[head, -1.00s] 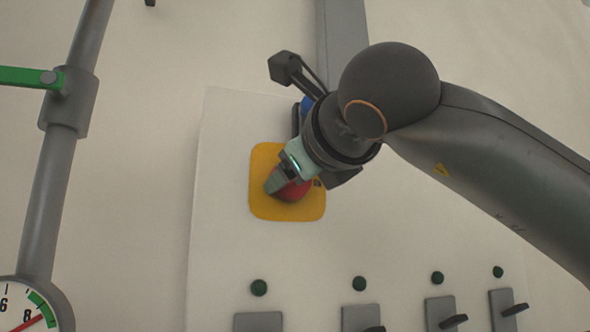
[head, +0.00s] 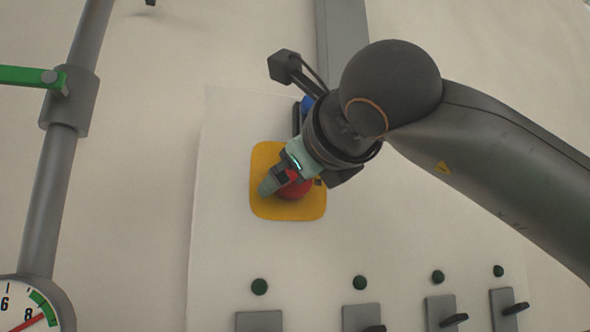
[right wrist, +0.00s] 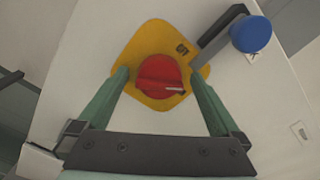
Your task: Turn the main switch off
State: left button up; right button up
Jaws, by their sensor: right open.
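The main switch is a round red knob (head: 297,188) on a yellow plate (head: 288,209), fixed to a pale panel. In the right wrist view the red knob (right wrist: 158,76) has a raised grip bar with a white mark at its right end. The yellow plate (right wrist: 150,38) is around it. My right gripper (head: 287,184) is in front of the knob and hides part of it. In the right wrist view its green fingers (right wrist: 158,80) are spread wide, one on each side of the knob, with nothing held. Whether they touch the plate I cannot tell. My left gripper is not seen.
A blue knob (right wrist: 251,34) on a dark lever sticks out beside the plate. Several small switches with green lamps (head: 259,286) line the panel's lower part. A pipe with a green handle (head: 28,77) and a gauge (head: 30,308) stand at the left.

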jog(key=b+v, duration=0.3)
jog(key=v, duration=0.9)
jog(key=shift+s+b, duration=0.25)
jog(key=shift+b, duration=0.15)
jog(key=shift+d, duration=0.1)
